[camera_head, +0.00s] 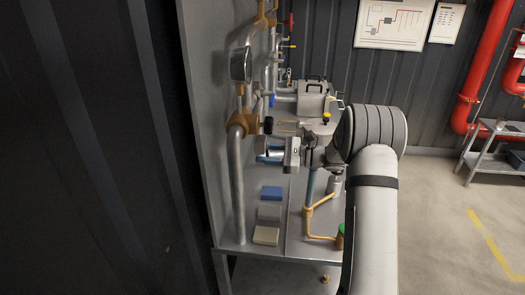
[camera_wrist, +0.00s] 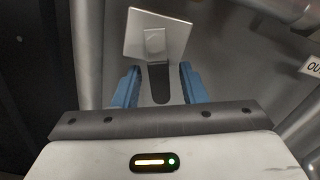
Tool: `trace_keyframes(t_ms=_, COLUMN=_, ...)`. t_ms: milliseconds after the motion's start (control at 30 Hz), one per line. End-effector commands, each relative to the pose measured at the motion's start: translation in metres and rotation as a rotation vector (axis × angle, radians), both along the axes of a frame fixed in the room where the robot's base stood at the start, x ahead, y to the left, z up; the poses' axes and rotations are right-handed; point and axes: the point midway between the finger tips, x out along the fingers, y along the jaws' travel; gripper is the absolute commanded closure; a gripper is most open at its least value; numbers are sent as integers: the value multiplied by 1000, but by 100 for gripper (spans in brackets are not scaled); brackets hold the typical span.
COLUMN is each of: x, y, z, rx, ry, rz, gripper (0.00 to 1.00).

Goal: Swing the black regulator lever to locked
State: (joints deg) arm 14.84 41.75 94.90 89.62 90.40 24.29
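The black lever (camera_wrist: 158,84) shows in the wrist view as a short dark bar with a rounded end. It hangs from a boss on a square pale metal plate (camera_wrist: 138,32). My gripper (camera_wrist: 158,80) is open, with one blue finger on each side of the lever. Gaps show between the lever and both fingers, so it is not clamped. In the head view my gripper (camera_head: 266,155) reaches left toward the grey panel and the vertical pipe; the lever cannot be made out clearly there.
A thick vertical pipe (camera_head: 237,190) with a brass fitting (camera_head: 238,122) stands close to my gripper. Blue and grey blocks (camera_head: 271,192) lie on the metal bench below. A label plate (camera_wrist: 312,67) and pipes flank the wrist view. Open floor lies right.

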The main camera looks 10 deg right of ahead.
Motion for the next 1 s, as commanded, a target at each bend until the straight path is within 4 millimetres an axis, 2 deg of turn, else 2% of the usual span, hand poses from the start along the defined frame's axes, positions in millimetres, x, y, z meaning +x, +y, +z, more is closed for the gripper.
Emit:
trace_keyframes(t_ms=133, x=3, y=12, z=0, rx=-1, ry=1, rz=0, gripper=62)
trace_keyframes(t_ms=433, x=4, y=13, z=0, rx=-1, ry=0, rz=-1, gripper=63)
trace_keyframes(t_ms=900, x=3, y=12, z=0, rx=-1, ry=0, rz=-1, gripper=100)
trace_keyframes(t_ms=1000, x=3, y=12, z=0, rx=0, ry=1, rz=-1, gripper=100)
